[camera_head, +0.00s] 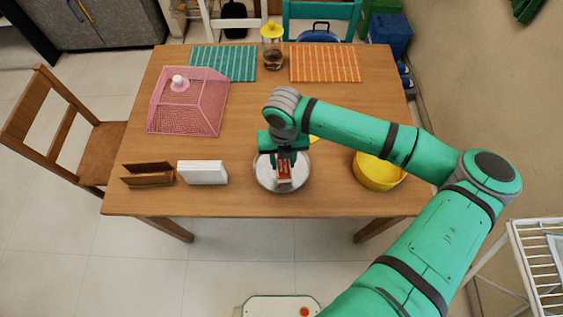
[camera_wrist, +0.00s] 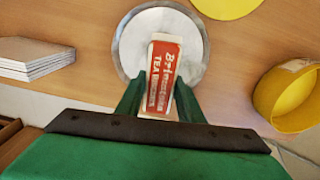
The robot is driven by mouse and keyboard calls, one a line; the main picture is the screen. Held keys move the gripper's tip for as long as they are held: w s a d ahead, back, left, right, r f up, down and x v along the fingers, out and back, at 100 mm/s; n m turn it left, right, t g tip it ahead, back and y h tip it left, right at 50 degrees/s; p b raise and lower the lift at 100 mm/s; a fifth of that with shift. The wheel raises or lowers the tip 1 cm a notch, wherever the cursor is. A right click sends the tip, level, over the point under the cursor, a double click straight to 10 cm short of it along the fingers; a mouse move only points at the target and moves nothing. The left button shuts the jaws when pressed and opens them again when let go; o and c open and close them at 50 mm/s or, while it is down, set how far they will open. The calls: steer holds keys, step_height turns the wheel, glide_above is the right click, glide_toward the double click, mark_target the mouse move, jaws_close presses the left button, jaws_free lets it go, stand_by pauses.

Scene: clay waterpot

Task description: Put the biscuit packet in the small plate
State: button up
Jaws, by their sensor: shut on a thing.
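The biscuit packet (camera_wrist: 162,78) is red and white with printed lettering. My gripper (camera_wrist: 158,98) is shut on it, with a green finger on each side. In the head view the packet (camera_head: 284,173) hangs below my gripper (camera_head: 284,160), over the small plate. The small plate (camera_head: 263,183) is round, silvery metal and lies near the table's front edge. In the wrist view the plate (camera_wrist: 128,45) shows around and behind the packet. I cannot tell whether the packet touches the plate.
A yellow bowl (camera_head: 378,172) stands right of the plate. A white block-like stack (camera_head: 203,172) and a brown holder (camera_head: 147,174) stand to the left. A pink mesh cover (camera_head: 188,105), a jar (camera_head: 273,50) and two striped mats are farther back. Bare wooden table (camera_head: 240,120) lies between.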

mark_target(282, 163)
steer(key=shift+w+a+f, duration=0.2)
steer(key=shift+w+f, duration=0.75)
steer(key=shift+f, duration=1.7)
steer(key=shift+f, duration=0.1)
steer(key=o, duration=1.1)
